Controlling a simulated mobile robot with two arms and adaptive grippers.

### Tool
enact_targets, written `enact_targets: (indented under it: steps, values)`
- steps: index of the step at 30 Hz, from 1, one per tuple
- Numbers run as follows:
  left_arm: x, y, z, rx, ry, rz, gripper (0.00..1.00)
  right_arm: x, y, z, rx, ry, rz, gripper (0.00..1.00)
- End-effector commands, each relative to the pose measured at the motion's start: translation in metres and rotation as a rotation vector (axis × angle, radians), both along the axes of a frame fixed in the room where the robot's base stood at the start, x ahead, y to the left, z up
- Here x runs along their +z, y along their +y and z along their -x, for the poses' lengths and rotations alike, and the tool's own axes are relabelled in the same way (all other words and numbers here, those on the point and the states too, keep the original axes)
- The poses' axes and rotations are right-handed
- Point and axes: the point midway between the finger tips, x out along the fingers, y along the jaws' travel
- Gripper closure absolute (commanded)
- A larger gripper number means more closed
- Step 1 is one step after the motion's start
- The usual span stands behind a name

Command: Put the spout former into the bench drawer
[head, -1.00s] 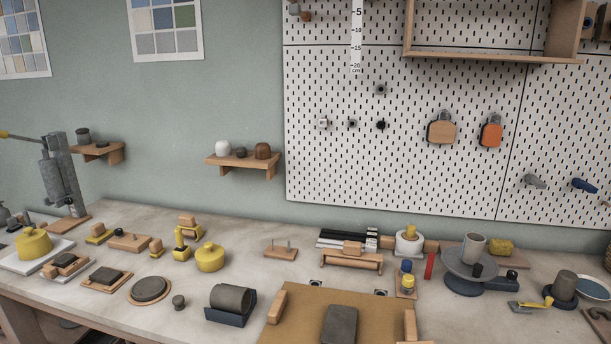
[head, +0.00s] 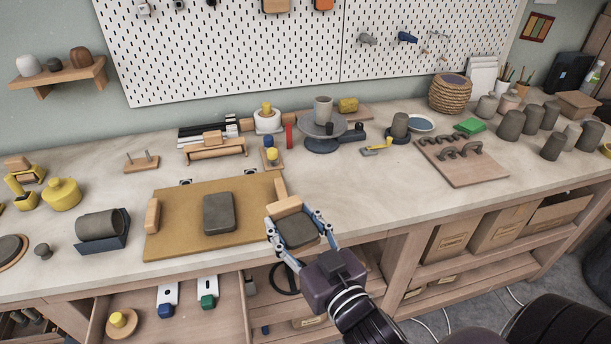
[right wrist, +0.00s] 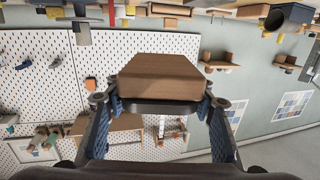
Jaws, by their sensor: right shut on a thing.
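My right gripper (head: 298,228) is shut on a wooden block with a dark grey part, which I take to be the spout former (head: 287,207). It is held up at the bench's front edge, just right of the tan work board. In the right wrist view the wooden block (right wrist: 160,77) sits between the two blue-padded fingers, the dark grey part on the camera's side. The bench drawer (head: 228,318) stands open under the bench front, left of and below the gripper. My left gripper is not in view.
The drawer holds a blue-ended tool (head: 166,302), a green-ended tool (head: 208,293) and a yellow-topped wooden disc (head: 121,322). A tan board (head: 180,240) with a grey slab (head: 219,214) lies behind the drawer. Free benchtop (head: 370,195) lies right of the gripper.

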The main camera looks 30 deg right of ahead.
Motion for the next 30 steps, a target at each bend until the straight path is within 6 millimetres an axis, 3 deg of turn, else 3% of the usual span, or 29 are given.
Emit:
enact_targets:
  steps: [5, 10, 15, 21, 30]
  values:
    - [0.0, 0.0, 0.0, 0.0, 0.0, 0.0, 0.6, 0.001, -0.026, -0.037, -0.017, -0.003, 0.022, 0.96]
    - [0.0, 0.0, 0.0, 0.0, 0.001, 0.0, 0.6, 0.011, -0.075, -0.086, -0.075, 0.003, 0.034, 0.96]
    - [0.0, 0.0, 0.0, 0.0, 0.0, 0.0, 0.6, 0.036, -0.129, -0.126, -0.152, 0.0, 0.027, 0.96]
    - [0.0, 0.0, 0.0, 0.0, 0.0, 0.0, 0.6, 0.061, -0.172, -0.149, -0.215, -0.006, 0.008, 0.96]
    - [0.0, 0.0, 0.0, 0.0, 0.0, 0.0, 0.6, 0.069, -0.185, -0.155, -0.235, -0.007, -0.002, 0.96]
